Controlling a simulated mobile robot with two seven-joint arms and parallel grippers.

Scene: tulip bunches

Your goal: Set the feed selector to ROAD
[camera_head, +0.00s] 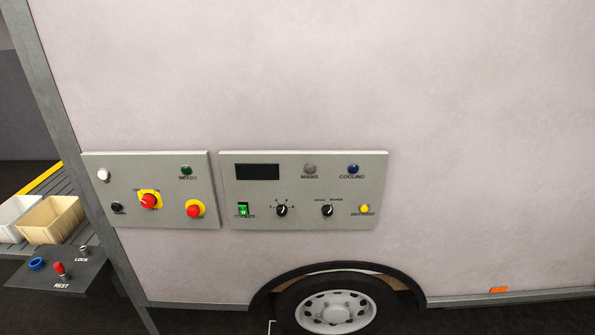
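A grey control panel (310,163) is fixed to the pale side wall of the vehicle. Its right black rotary knob (327,210) has two small labels above it, too small to read surely, so I cannot confirm it is the feed selector. Its pointer appears tilted up and to the right. Another black rotary knob (282,210), with several marks around it, sits to its left. Neither of my grippers is in view, and nothing touches the knobs.
The panel also has a dark display (257,172), a lit green COOLER switch (243,209), a yellow DEFROST button (364,209) and MAINS (310,169) and COOLING lamps (353,169). A second panel (130,163) with red controls is left. A wheel (335,307) is below.

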